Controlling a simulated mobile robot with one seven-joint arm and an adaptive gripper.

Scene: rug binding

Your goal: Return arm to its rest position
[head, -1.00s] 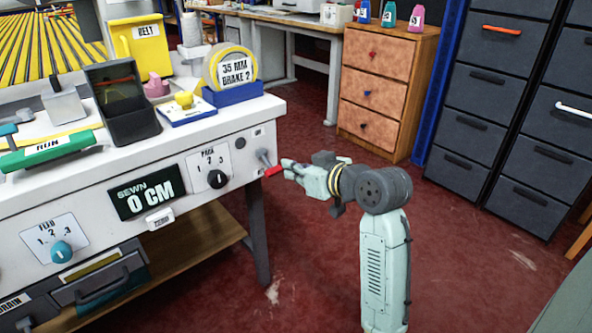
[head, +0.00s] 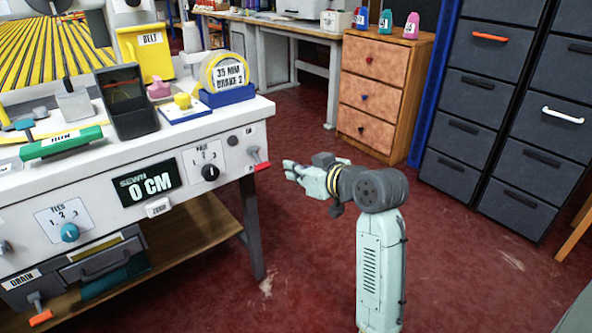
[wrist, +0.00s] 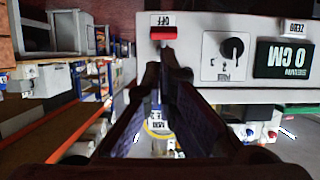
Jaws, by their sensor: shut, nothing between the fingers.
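My gripper (head: 288,168) is at the end of my pale green and grey arm, in front of the right end of the white machine table. It is shut and empty. In the wrist view its fingers (wrist: 166,58) come together just below a red-handled lever (wrist: 163,32). In the head view the red lever (head: 262,166) sits on the table's front panel, with a small gap between it and my fingertips. A label reading OFF (wrist: 163,20) shows beside the lever in the wrist view, which is upside down.
The white table (head: 225,155) is on the left, with a black display (head: 148,183) reading 0 CM and a black dial (head: 210,172). A wooden drawer unit (head: 370,95) and dark cabinets (head: 480,125) stand behind. Red floor (head: 300,250) around my arm is clear.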

